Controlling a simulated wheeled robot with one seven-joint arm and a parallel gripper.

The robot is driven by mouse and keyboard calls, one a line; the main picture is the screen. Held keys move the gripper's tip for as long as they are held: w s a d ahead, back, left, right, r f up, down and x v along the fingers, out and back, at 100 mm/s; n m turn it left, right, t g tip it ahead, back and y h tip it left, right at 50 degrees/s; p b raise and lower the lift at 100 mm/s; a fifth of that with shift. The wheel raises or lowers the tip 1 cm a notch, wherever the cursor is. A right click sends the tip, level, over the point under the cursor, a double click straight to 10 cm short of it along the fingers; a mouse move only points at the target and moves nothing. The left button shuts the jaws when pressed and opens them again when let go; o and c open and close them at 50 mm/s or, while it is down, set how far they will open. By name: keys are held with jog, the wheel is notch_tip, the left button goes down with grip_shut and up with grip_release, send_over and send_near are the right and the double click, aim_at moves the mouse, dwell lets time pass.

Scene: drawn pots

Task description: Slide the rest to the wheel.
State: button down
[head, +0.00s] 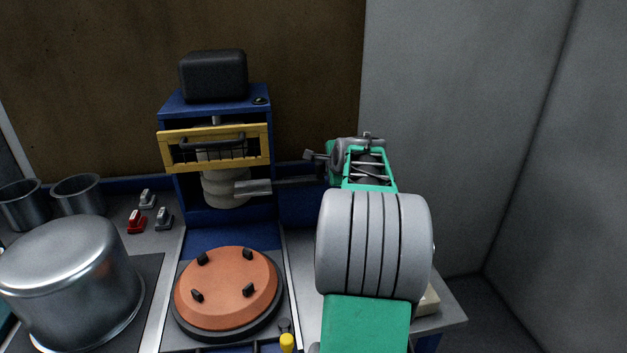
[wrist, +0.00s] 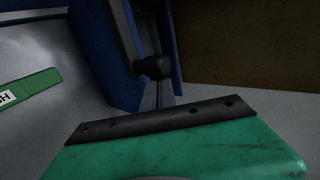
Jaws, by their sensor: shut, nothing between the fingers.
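A round orange disc (head: 228,287) with several black pegs lies on a black turntable (head: 187,331), which looks like the wheel. I cannot tell for sure which part is the rest. A pale grey bar end (head: 253,187) lies in front of a pale stacked cylinder (head: 222,190) inside the blue cabinet. My green gripper (head: 318,181) reaches in from the right, level with that bar and behind the orange disc. It is shut and empty. In the wrist view a dark blunt end (wrist: 153,68) stands beyond my green hand, against blue panels.
The blue cabinet (head: 175,105) has a raised yellow guard (head: 175,151) and a black box (head: 213,77) on top. A big steel pot (head: 70,285), smaller pots (head: 78,193) and red and grey clips (head: 137,222) are left. A yellow knob (head: 287,343) is in front. The right wall is near.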

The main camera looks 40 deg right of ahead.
aim_at(304, 180)
jog(key=shift+w+a+b, duration=0.25)
jog(key=shift+w+a, duration=0.45)
jog(key=shift+a, duration=0.45)
jog(key=shift+w+a+b, duration=0.25)
jog(key=shift+w+a, duration=0.4)
jog(key=shift+a, duration=0.5)
jog(key=shift+w+a+b, duration=0.25)
jog(key=shift+w+a, duration=0.45)
jog(key=shift+a, duration=0.45)
jog(key=shift+s+d, duration=0.1)
jog(key=shift+d, duration=0.2)
notch_tip(304, 180, up, 8)
jog(key=p, duration=0.4)
jog(key=shift+p, duration=0.3)
